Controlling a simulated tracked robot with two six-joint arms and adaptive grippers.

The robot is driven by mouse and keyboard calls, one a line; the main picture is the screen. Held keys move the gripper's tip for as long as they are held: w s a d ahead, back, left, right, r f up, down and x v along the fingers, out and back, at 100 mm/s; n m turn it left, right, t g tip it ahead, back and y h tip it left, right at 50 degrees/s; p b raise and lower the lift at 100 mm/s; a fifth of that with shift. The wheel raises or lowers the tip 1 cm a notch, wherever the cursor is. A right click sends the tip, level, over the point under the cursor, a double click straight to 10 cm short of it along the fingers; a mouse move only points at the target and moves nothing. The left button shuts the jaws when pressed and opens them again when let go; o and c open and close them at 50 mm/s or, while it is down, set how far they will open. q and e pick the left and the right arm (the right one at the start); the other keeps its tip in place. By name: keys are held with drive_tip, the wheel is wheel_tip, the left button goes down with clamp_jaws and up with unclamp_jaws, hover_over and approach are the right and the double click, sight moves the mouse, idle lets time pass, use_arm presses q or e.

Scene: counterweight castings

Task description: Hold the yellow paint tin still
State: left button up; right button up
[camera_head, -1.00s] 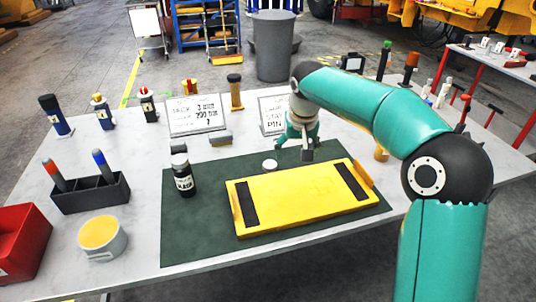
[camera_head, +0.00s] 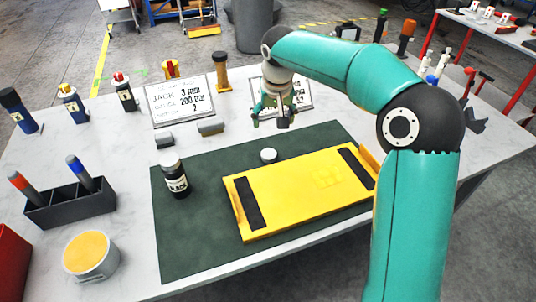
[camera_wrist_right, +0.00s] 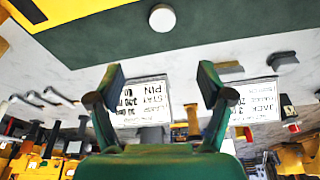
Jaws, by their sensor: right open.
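The yellow paint tin (camera_head: 90,256) is a short grey tin with a yellow top. It stands upright on the bench at the front left of the head view, left of the green mat. My right gripper (camera_head: 283,116) is above the back of the bench, in front of the right-hand sign, far to the right of and behind the tin. In the right wrist view its two fingers (camera_wrist_right: 160,88) are apart with nothing held between them. The tin does not show in the right wrist view. My left gripper is not in view.
A yellow plate (camera_head: 300,190) with black strips lies on the green mat (camera_head: 190,240). A black-labelled bottle (camera_head: 174,177) and a white lid (camera_head: 268,155) stand there too. A marker holder (camera_head: 70,205) is behind the tin, and a red bin (camera_head: 12,262) is left of it.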

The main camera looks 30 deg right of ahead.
hover_over(268, 154)
drive_tip(key=s, duration=0.1)
wheel_tip(268, 154, down, 10)
drive_tip(key=shift+s+d+f, duration=0.1)
drive_tip(key=shift+d+f, duration=0.05)
drive_tip(key=shift+f, duration=0.05)
drive_tip(key=shift+f+p, duration=0.1)
drive_tip(key=shift+p, duration=0.2)
drive_tip(key=x, duration=0.2)
drive_tip(key=p+x, duration=0.1)
drive_tip(key=x, duration=0.1)
drive_tip(key=shift+s+a+f, duration=0.1)
drive_tip(key=shift+s+a, duration=0.05)
drive_tip(key=shift+a, duration=0.2)
drive_tip(key=shift+f, duration=0.5)
drive_tip(key=shift+c, duration=0.3)
drive_tip(key=c, duration=0.8)
drive_tip(key=shift+c, duration=0.2)
